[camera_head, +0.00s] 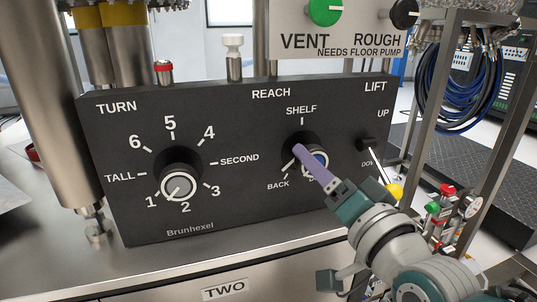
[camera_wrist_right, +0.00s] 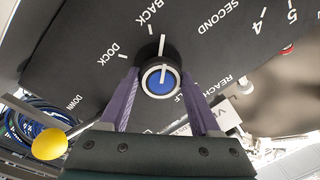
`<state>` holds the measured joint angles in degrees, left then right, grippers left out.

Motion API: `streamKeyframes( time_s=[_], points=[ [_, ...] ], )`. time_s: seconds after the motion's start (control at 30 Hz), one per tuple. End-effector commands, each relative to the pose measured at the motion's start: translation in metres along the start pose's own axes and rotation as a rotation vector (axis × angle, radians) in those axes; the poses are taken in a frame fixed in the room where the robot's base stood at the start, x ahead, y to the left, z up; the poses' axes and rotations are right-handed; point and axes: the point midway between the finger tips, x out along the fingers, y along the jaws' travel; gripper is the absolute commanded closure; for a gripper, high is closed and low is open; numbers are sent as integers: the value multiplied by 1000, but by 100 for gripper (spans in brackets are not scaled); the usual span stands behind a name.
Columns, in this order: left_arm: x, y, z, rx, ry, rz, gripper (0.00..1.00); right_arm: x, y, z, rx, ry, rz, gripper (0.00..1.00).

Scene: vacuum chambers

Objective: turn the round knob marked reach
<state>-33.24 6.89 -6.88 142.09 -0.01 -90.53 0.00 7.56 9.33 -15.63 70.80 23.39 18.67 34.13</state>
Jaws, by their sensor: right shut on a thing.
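The reach knob is a round black knob with a pale ring and blue centre, below the words REACH and SHELF on the dark panel (camera_head: 240,195). It is partly hidden behind a finger in the head view, but its face (camera_wrist_right: 161,82) shows clearly in the right wrist view. Its white pointer line is directed close to the BACK mark, with DOCK to one side. My right gripper (camera_head: 308,160) is shut on this knob, with one purple finger on each side (camera_wrist_right: 158,74). My left gripper is not in view.
Left on the panel is the larger TURN knob (camera_head: 178,185). Right of the reach knob is the LIFT lever with a yellow ball (camera_head: 394,192), close to my right gripper; the ball also shows in the wrist view (camera_wrist_right: 48,142). A metal frame post (camera_head: 432,90) stands at the right.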

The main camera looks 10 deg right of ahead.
Motion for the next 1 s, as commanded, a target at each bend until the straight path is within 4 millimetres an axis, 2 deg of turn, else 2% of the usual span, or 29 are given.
streamKeyframes(
  time_s=[0.4,1.0],
  points=[
    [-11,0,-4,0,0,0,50,1,-2,-3,-262,-19,-7,92],
    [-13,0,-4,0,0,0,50,1,-2,-3,-332,-24,-9,92]
  ],
)
